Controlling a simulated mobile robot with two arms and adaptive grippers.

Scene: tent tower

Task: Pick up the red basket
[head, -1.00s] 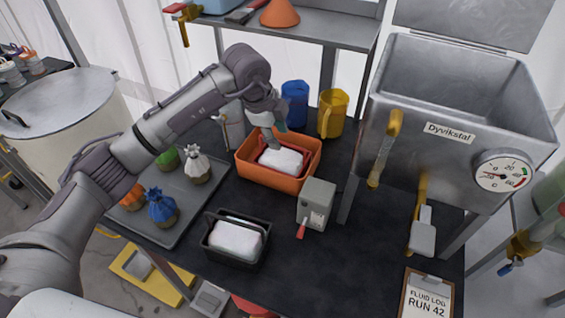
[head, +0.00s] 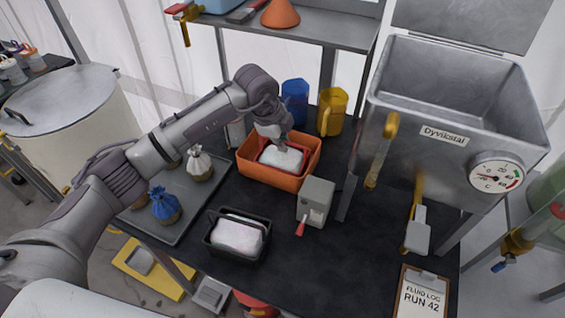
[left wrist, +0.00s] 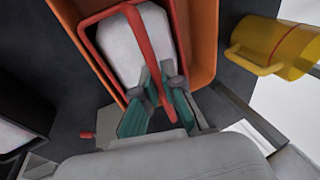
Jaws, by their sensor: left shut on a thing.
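The red basket (left wrist: 88,45) holds a white block (left wrist: 128,45) and sits inside the orange bin (left wrist: 204,40). In the head view, the red basket (head: 303,158) shows as a thin red rim around the white block (head: 281,158). My left gripper (left wrist: 162,95) is shut on the basket's red handle, which passes between its green-grey fingers. In the head view, my left gripper (head: 283,146) reaches down over the white block. I cannot tell whether the basket is off the bin floor. My right gripper is not in view.
A black basket (head: 211,238) with a white block stands in front of the orange bin. A grey box with a red lever (head: 316,200) is at its right. Blue (head: 295,103) and yellow (head: 333,110) jugs stand behind. A tray (head: 187,228) with tied bags lies left.

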